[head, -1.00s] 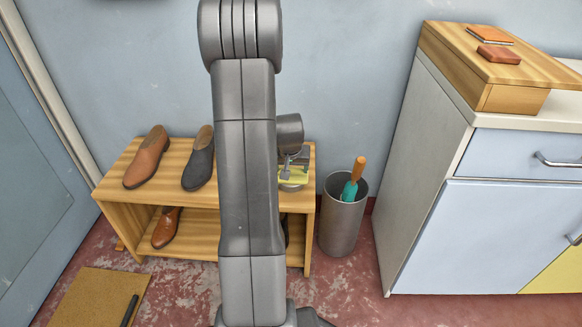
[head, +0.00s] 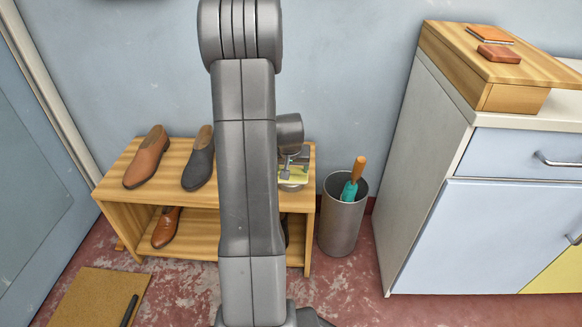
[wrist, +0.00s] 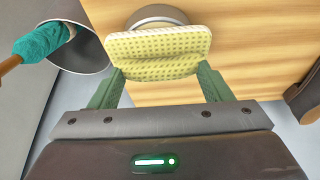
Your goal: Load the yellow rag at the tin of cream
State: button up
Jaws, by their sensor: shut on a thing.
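The yellow dotted rag (wrist: 160,50) is held between the green fingers of my gripper (wrist: 160,80) in the wrist view. My gripper is shut on it. The rag lies over a round grey tin (wrist: 165,14), whose far rim shows behind it; the tin's inside is hidden. I cannot tell whether rag and cream touch. In the head view the rag (head: 294,174) and tin (head: 292,187) show at the right end of the wooden shoe rack (head: 210,258), partly hidden by my arm.
A brown shoe (head: 147,160) and a dark shoe (head: 198,162) stand on the rack top, with another brown shoe (head: 166,228) below. A metal bin (head: 340,225) with a teal, orange-handled tool (head: 352,182) stands close to the right. A cabinet (head: 500,235) stands farther right.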

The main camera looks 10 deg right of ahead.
aim_at(291, 170)
jog(key=shift+r+p, duration=2.55)
jog(key=shift+r, duration=1)
jog(key=shift+a+f, duration=0.1)
jog(key=s+a+n+y, duration=0.1)
jog(key=a+n, duration=0.2)
jog(key=a, duration=1.3)
notch_tip(291, 170, up, 24)
jog(key=w+p, duration=0.2)
jog(key=p, duration=2.6)
jog(key=shift+f, duration=0.25)
